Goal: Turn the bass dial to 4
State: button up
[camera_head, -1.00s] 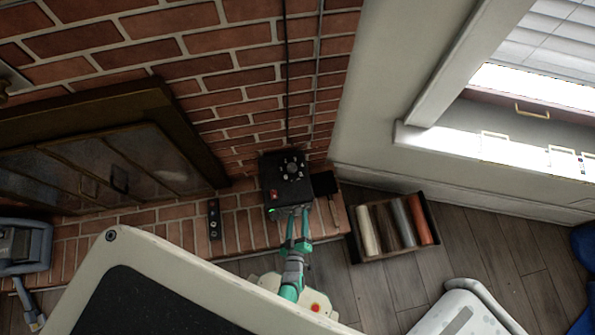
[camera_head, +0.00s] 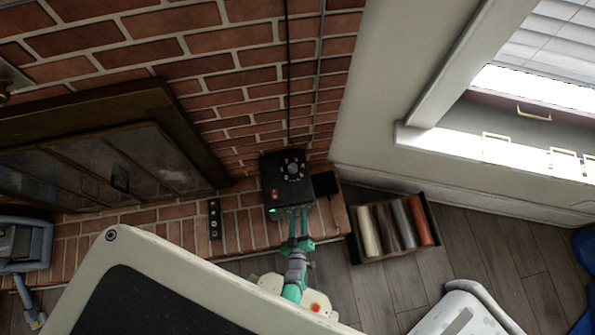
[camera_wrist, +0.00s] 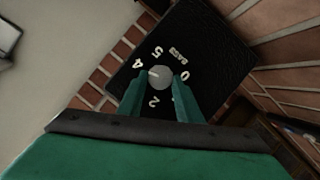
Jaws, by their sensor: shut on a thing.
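The bass dial (camera_wrist: 161,77) is a small grey round knob on a black face in the wrist view. White figures 0, 2, 4, 5 and the word BASS ring it. A pale pointer mark on the knob faces left, roughly toward the 4. My gripper (camera_wrist: 158,82) has its green fingers shut on the knob, one on each side. The fingers cover part of the ring of figures. In the head view, the black box (camera_head: 286,180) stands on the brick hearth with a knob on its top, and my gripper reaches its near side.
A small black remote-like device (camera_head: 214,219) lies on the hearth (camera_head: 180,232) left of the box. A crate of coloured rolls (camera_head: 431,229) stands on the wooden floor to the right. The brick wall (camera_head: 235,75) is close behind the box.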

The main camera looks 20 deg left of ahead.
jog(key=shift+s+d+m+g+y, duration=0.2)
jog(key=shift+m+g+y, duration=0.1)
jog(key=shift+m, duration=0.3)
jog(key=o, duration=1)
jog(key=shift+o, duration=0.2)
jog(key=shift+w, duration=0.1)
jog(key=v, duration=1.1)
